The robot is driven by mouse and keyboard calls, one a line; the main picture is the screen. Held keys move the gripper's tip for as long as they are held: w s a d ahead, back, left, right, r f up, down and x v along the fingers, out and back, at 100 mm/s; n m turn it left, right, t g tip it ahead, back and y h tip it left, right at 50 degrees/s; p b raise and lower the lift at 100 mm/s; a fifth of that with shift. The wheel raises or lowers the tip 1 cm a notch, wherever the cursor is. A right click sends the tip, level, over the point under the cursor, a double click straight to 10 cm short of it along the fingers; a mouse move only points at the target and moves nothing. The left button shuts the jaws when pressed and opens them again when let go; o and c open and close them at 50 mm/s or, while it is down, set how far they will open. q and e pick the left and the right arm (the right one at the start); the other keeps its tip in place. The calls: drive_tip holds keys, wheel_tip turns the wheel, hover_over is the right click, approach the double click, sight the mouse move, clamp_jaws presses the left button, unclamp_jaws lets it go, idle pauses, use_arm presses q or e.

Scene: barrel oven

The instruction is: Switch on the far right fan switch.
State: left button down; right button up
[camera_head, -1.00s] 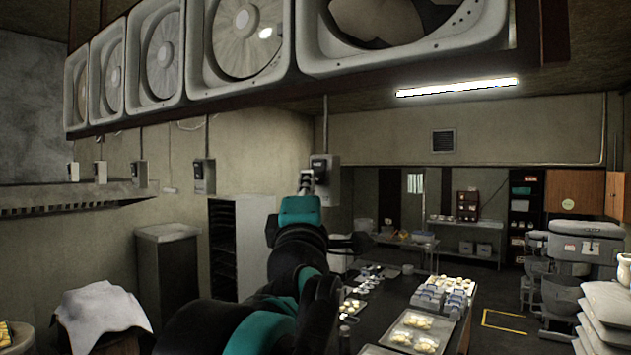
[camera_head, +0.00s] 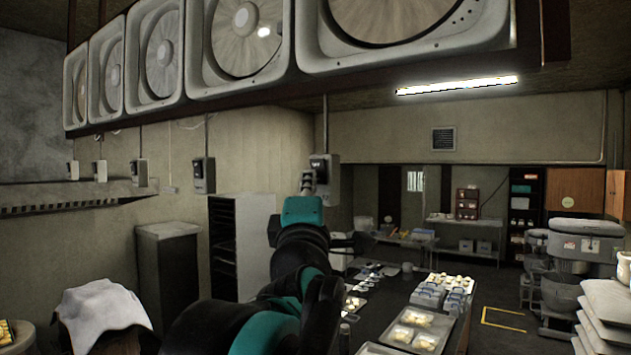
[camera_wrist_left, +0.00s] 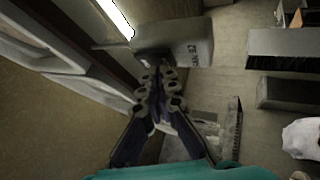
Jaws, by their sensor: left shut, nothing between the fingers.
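The far right fan switch is a grey box (camera_head: 331,176) with a dark upper face, hanging under a thin conduit. It also shows in the left wrist view (camera_wrist_left: 190,45), just beyond the fingertips. My left gripper (camera_head: 308,182) is at the lower left of the box's face in the head view. Its fingers are shut and hold nothing; they show in the left wrist view (camera_wrist_left: 157,72), with tips at or very near the box. Contact is unclear. The far right fan (camera_head: 400,20) shows a smooth, blurred disc. My right gripper is out of view.
More switch boxes (camera_head: 204,175) hang in a row to the left, under other fans (camera_head: 245,35). A dark table (camera_head: 392,305) with trays of dough lies below right of my arm. A mixer (camera_head: 585,245) stands at the right.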

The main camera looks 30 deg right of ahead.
use_arm(q)
drive_tip(key=shift+s+a+r, duration=0.1)
drive_tip(key=shift+s+a, duration=0.2)
drive_tip(key=shift+a, duration=0.4)
drive_tip(key=a, duration=0.1)
drive_tip(key=s+a, duration=0.1)
drive_tip(key=a, duration=0.2)
drive_tip(key=shift+s+a+r, duration=0.25)
drive_tip(key=shift+s+r, duration=0.05)
drive_tip(key=shift+s, duration=0.1)
